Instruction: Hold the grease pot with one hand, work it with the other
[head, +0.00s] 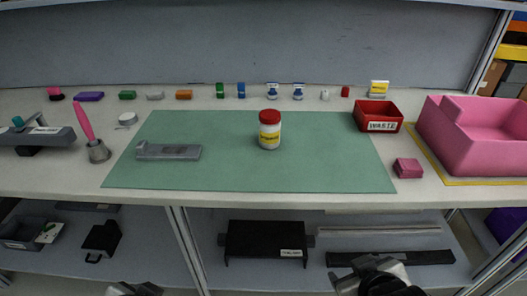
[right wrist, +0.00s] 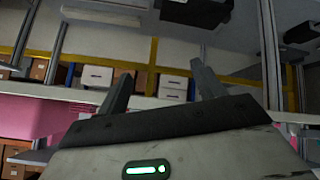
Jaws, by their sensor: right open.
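The grease pot (head: 269,137) is a white jar with a red lid and a yellow label. It stands upright on the green mat (head: 220,178), near its middle, and nothing touches it. My right gripper (head: 350,280) is low at the bottom of the head view, in front of the bench and well away from the pot. In the right wrist view its two fingers (right wrist: 158,78) are spread with nothing between them. My left gripper (head: 135,290) just shows at the bottom edge of the head view; its fingers are mostly cut off.
A grey metal part (head: 168,152) lies on the mat's left. A pink brush in a grey holder (head: 99,152) stands left of it. A red waste bin (head: 378,112), a small crimson block (head: 408,168) and a large pink bin (head: 470,150) are at right. Small items line the back.

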